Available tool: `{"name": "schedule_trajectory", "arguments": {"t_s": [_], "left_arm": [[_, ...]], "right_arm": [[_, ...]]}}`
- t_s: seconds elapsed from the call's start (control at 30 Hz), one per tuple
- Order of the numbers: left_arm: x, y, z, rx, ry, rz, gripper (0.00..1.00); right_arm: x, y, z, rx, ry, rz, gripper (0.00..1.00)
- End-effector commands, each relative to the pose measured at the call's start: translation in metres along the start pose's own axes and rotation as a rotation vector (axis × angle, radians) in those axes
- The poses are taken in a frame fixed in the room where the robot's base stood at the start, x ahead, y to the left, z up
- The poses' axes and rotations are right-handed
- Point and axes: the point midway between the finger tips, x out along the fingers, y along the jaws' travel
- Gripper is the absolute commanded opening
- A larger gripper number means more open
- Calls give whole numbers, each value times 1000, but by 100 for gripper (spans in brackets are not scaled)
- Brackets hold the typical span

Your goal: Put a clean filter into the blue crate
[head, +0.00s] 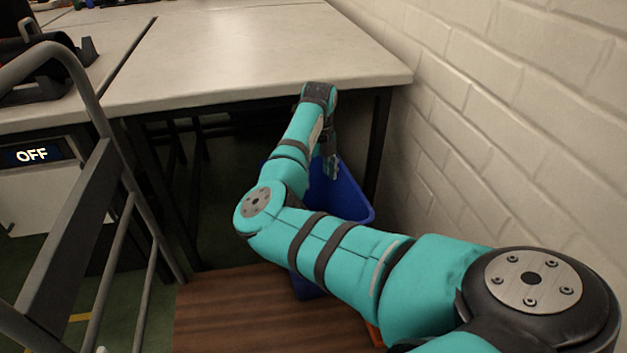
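The blue crate (350,205) stands on the floor under the front edge of the table, close to the wall. My teal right arm reaches over it and hides much of it. My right gripper (331,168) points down at the crate's opening, below the table edge. It is small and partly hidden by the wrist, so I cannot tell whether its fingers are open or hold anything. No filter can be made out. The inside of the crate is mostly hidden. My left gripper is not in view.
A pale table (250,50) fills the back, its edge close to my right wrist. A white brick wall (500,120) bounds the right. A grey metal rail frame (85,215) stands at left, near a box with an OFF display (32,154). A brown wooden surface (225,310) lies in front.

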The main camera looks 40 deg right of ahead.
Motion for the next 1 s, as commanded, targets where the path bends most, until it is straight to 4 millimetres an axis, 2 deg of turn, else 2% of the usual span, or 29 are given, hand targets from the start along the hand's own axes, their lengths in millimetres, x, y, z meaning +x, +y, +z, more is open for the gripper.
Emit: {"name": "schedule_trajectory", "arguments": {"t_s": [0.27, 0.37, 0.7, 0.8, 1.0], "left_arm": [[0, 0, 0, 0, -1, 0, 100], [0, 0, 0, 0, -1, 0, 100], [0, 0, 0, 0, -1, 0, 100], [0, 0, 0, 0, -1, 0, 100], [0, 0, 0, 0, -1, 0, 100]], "right_arm": [[-5, 0, 0, 0, -1, -1, 60], [-18, 0, 1, 1, -3, -1, 60], [-89, 0, 1, 0, -3, 0, 60], [-104, 0, 1, 0, -2, 0, 60], [-119, 0, 0, 0, 0, 0, 60]]}}
